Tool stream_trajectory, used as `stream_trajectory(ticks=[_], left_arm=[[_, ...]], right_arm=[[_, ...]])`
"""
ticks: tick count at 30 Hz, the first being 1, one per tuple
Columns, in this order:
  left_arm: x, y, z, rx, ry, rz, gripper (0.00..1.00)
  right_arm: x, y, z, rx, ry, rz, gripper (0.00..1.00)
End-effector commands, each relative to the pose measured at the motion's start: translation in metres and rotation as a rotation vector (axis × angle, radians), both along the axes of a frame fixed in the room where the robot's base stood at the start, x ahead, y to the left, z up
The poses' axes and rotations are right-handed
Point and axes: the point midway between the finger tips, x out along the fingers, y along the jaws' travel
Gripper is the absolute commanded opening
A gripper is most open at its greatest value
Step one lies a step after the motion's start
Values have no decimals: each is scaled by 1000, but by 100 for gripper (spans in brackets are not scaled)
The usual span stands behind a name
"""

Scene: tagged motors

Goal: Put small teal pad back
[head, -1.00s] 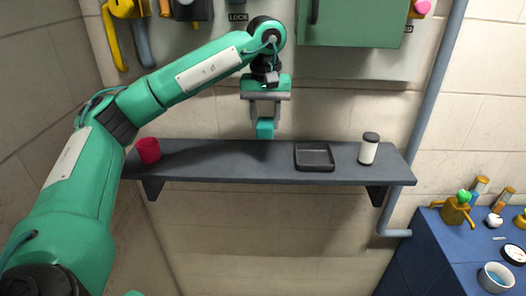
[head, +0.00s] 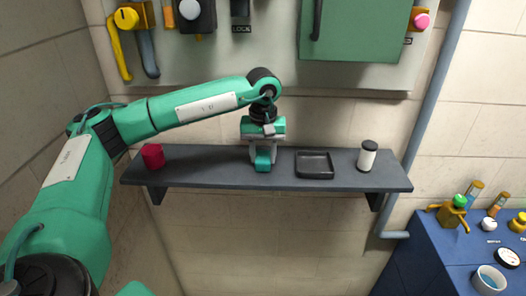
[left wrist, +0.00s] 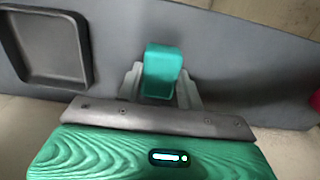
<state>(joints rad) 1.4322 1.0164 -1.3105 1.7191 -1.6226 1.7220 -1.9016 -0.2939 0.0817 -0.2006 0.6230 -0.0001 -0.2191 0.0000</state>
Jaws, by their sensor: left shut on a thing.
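The small teal pad (head: 263,162) is between the fingers of my left gripper (head: 263,160), which is shut on it. In the head view the pad is at the grey shelf (head: 215,170), left of the black tray. In the left wrist view the teal pad (left wrist: 161,70) sticks out between the grey fingers (left wrist: 161,88), with the shelf behind it. I cannot tell whether the pad touches the shelf. My right gripper is not in view.
A shallow black tray (head: 314,165), empty, lies on the shelf right of the pad. A white jar with a dark lid (head: 367,156) stands further right. A red cup (head: 153,156) stands at the left end. A panel with a green box (head: 352,30) hangs above.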

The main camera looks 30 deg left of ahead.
Motion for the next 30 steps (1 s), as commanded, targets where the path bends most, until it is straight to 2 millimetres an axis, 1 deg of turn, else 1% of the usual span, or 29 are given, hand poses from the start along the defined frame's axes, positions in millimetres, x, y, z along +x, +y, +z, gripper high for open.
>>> stream_trajectory(ticks=[5, 6, 8, 9, 17, 21, 22, 26, 30], left_arm=[[0, 0, -4, 0, 0, 0, 16], [0, 0, -4, 0, 0, 0, 39], [0, 0, -3, 0, 0, 0, 51], [0, 0, -2, 0, 0, 0, 59], [0, 0, -2, 0, 0, 0, 59], [0, 0, 3, 0, 0, 0, 59], [1, 0, 4, -1, -2, 0, 59], [1, 0, 25, -1, -6, 0, 59], [2, -1, 58, -2, -6, -1, 59]], right_arm=[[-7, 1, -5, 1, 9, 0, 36], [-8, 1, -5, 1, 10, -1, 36], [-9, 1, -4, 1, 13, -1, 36], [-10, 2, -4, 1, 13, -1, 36], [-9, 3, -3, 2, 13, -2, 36], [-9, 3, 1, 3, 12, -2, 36], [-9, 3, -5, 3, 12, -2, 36], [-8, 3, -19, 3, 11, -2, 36], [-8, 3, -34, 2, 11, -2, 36]])
